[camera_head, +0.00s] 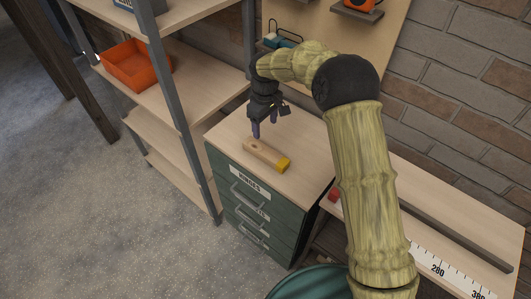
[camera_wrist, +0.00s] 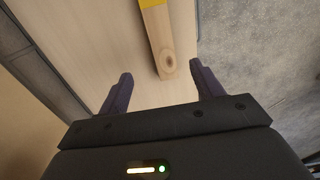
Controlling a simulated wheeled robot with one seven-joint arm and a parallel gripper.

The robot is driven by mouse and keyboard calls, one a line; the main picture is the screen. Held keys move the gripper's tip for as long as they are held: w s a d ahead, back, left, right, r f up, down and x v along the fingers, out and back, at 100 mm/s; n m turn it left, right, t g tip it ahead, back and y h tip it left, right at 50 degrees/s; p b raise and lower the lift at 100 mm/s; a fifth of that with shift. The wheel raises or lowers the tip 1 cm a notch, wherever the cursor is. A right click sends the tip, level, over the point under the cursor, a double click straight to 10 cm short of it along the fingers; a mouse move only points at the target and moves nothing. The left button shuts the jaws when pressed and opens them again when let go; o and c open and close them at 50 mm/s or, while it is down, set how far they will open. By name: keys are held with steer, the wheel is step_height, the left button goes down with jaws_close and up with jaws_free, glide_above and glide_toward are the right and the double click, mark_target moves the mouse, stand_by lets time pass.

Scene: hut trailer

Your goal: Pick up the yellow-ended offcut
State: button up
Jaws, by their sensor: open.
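The yellow-ended offcut (camera_head: 265,154) is a short wooden block lying on the top of a green drawer cabinet (camera_head: 233,177). Its yellow end points to the lower right in the head view. In the wrist view the offcut (camera_wrist: 160,48) has its bare end with a dark knot toward my gripper and its yellow end at the top edge. My gripper (camera_head: 256,130) is above the cabinet top near the bare end. In the wrist view my gripper (camera_wrist: 160,88) is open and empty, with the offcut's bare end ahead between the lines of its fingers.
A metal-post shelf (camera_head: 168,115) with an orange bin (camera_head: 137,66) stands left of the cabinet. A brick wall and a pegboard (camera_head: 320,45) with tools are behind. A bench with a marked ruler (camera_head: 450,270) is at right. The cabinet top around the offcut is clear.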

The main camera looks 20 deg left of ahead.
steer(key=p, duration=0.2)
glide_above(265, 151)
steer(key=f, duration=0.8)
steer(key=shift+w+a, duration=0.1)
steer(key=shift+w, duration=0.2)
steer(key=shift+s+f+p, duration=0.15)
steer(key=shift+f+p, duration=0.4)
steer(key=shift+f, duration=0.8)
steer(key=shift+s+f+p, duration=0.1)
steer(key=shift+f+p, duration=0.45)
steer(key=shift+f, duration=0.75)
steer(key=c, duration=1.1)
steer(key=shift+r, duration=0.15)
